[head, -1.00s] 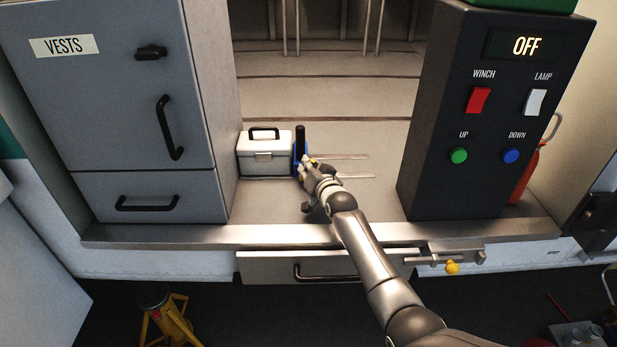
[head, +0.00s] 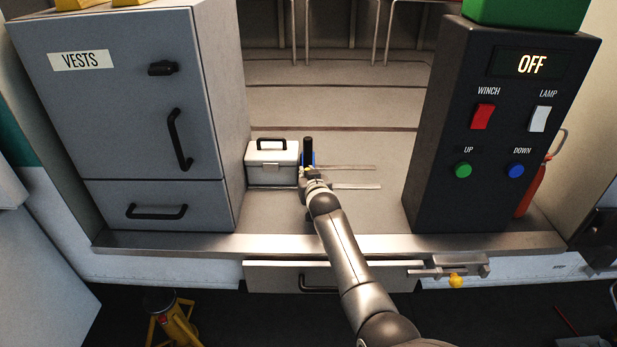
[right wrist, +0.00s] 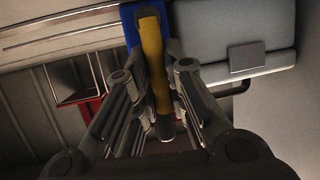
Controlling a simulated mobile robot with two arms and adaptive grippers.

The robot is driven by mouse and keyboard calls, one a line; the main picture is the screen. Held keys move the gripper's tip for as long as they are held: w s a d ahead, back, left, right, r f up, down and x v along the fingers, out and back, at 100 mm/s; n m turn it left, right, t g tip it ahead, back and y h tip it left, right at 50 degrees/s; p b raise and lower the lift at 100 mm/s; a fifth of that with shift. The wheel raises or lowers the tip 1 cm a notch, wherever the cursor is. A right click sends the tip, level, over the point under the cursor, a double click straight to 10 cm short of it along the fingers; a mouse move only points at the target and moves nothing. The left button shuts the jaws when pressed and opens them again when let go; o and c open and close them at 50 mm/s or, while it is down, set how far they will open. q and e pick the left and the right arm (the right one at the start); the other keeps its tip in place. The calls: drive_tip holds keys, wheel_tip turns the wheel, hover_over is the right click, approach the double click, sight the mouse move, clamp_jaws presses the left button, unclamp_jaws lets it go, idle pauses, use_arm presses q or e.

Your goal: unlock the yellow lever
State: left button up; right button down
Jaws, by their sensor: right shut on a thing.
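The yellow lever (right wrist: 152,50) shows in the right wrist view as a yellow bar with a dark lower part, in front of a blue plate (right wrist: 131,22). My right gripper (right wrist: 156,80) has its fingers on both sides of the lever and is shut on it. In the head view my right gripper (head: 307,174) is on the deck beside the grey case, at the foot of a black upright post (head: 308,147) with blue at its base. The yellow part is mostly hidden there by the gripper. My left gripper is not in view.
A grey case (head: 272,175) stands just left of the gripper. The vests cabinet (head: 120,110) is at the left and the winch control box (head: 460,190) at the right.

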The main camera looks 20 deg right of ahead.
drive_tip(key=c, duration=1.5)
unclamp_jaws()
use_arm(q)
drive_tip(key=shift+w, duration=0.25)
use_arm(e)
drive_tip(key=shift+o, duration=0.2)
drive_tip(key=shift+s, duration=0.1)
drive_tip(key=v, duration=1.1)
drive_tip(key=shift+s, duration=0.3)
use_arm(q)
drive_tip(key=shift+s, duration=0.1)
use_arm(e)
drive_tip(key=shift+r, duration=0.1)
